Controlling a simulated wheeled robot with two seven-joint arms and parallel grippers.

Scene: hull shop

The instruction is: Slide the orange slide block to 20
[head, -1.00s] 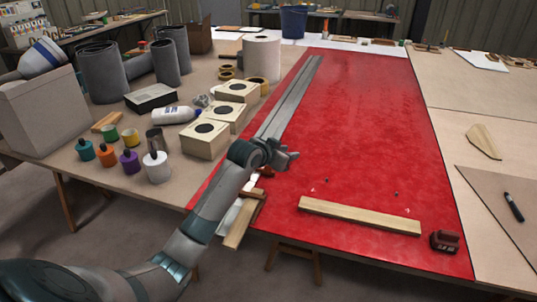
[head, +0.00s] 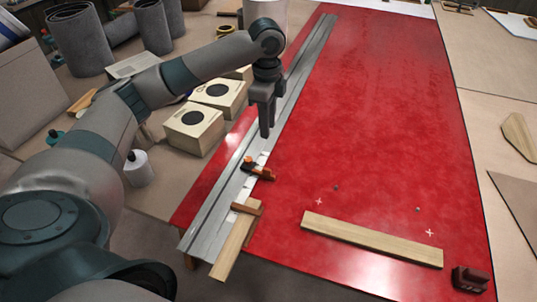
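A long grey metal rail (head: 203,221) lies along the left edge of the red sheet. A small orange and dark block (head: 258,169), which looks like the slide block, sits on it beside a white strip (head: 247,190). Any numbers on the strip are too small to read. A brown block (head: 247,208) sits nearer me on the rail by a wooden strip (head: 232,243). My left gripper (head: 265,130) points down above the rail, a little beyond the orange block and apart from it. Its finger gap is unclear. My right gripper is out of view.
The red sheet (head: 390,120) is mostly bare. A wooden batten (head: 370,240) and a dark red block (head: 470,280) lie at its near right. Pale boxes with black discs (head: 193,125) stand left of the rail, close to my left arm.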

